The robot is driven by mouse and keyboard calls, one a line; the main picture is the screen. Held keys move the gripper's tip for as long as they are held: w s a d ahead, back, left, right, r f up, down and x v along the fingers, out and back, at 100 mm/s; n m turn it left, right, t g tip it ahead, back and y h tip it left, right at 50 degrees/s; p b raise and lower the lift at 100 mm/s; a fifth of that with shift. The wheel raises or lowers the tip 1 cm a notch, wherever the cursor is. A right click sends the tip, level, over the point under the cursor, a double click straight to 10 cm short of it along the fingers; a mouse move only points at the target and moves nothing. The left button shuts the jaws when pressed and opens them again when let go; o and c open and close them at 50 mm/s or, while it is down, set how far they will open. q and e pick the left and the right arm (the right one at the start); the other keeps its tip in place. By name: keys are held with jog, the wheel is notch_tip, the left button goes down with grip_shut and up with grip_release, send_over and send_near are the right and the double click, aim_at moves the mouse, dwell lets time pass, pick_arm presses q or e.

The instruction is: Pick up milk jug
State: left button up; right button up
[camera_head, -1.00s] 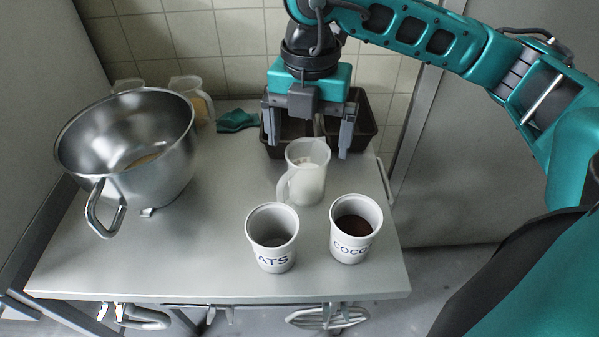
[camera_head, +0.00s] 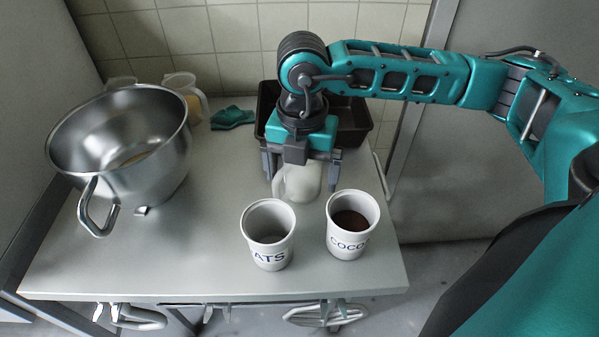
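The milk jug (camera_head: 300,184) is a pale, translucent jug with white contents and a handle on its left. It stands on the grey table behind the two labelled cups. My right gripper (camera_head: 301,182) is lowered over it from above, with one finger at its left and one at its right. The fingers are spread, and the gripper body hides the jug's rim. I cannot tell whether either finger touches the jug. My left gripper is not in view.
An OATS cup (camera_head: 268,254) and a COCOA cup (camera_head: 350,243) stand close in front. A large steel bowl (camera_head: 72,165) is at left. A dark tray (camera_head: 357,125), a teal cloth (camera_head: 232,117) and another jug (camera_head: 190,92) are behind. The table's (camera_head: 190,250) front left is clear.

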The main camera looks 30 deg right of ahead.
jog(key=c, duration=1)
jog(key=shift+c, duration=0.5)
jog(key=shift+r, duration=0.15)
